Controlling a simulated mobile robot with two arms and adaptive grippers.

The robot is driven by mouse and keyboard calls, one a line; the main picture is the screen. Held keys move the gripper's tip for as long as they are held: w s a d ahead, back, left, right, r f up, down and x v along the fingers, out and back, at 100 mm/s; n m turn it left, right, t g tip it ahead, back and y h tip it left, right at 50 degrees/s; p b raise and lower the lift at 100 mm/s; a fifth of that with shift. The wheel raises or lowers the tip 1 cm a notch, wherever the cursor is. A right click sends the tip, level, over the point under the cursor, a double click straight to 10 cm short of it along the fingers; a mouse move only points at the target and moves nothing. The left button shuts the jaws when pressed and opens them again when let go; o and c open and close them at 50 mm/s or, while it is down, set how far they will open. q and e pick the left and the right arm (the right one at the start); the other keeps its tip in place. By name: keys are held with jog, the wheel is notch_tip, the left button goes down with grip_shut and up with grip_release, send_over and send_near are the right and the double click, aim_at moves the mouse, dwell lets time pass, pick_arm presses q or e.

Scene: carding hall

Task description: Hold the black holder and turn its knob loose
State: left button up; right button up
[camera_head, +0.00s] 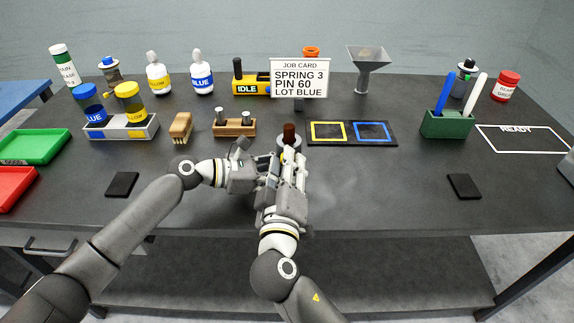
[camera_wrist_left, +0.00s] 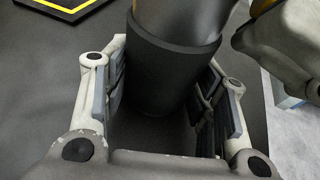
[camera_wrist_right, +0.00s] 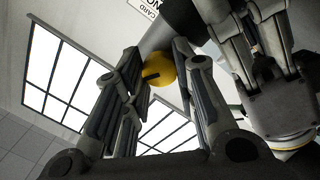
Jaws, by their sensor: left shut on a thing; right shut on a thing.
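The black holder (camera_wrist_left: 165,85) is a thick dark cylinder between the fingers of my left gripper (camera_head: 268,172), which is shut on it in the left wrist view. Its upper part (camera_wrist_left: 178,18) is smoother and grey-brown. In the head view a brown top (camera_head: 289,129) above a pale ring shows just beyond my grippers, and they hide most of the body. The yellow knob (camera_wrist_right: 160,68), with a dark mark, sits between the fingertips of my right gripper (camera_head: 291,160), which is shut on it.
A job card (camera_head: 299,78) reads Spring 3, Pin 60, Lot Blue. Behind my grippers lie a wooden block with pins (camera_head: 234,127) and a black mat with yellow and blue squares (camera_head: 351,143). A green pen holder (camera_head: 447,125) stands right. The front right table is mostly clear.

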dwell(0.3)
jog(key=o, duration=1.1)
jog(key=shift+c, duration=0.2)
jog(key=s, duration=1.2)
jog(key=shift+a+f, duration=0.25)
jog(key=shift+a, duration=0.2)
pick_arm(q)
jog(key=o, duration=1.5)
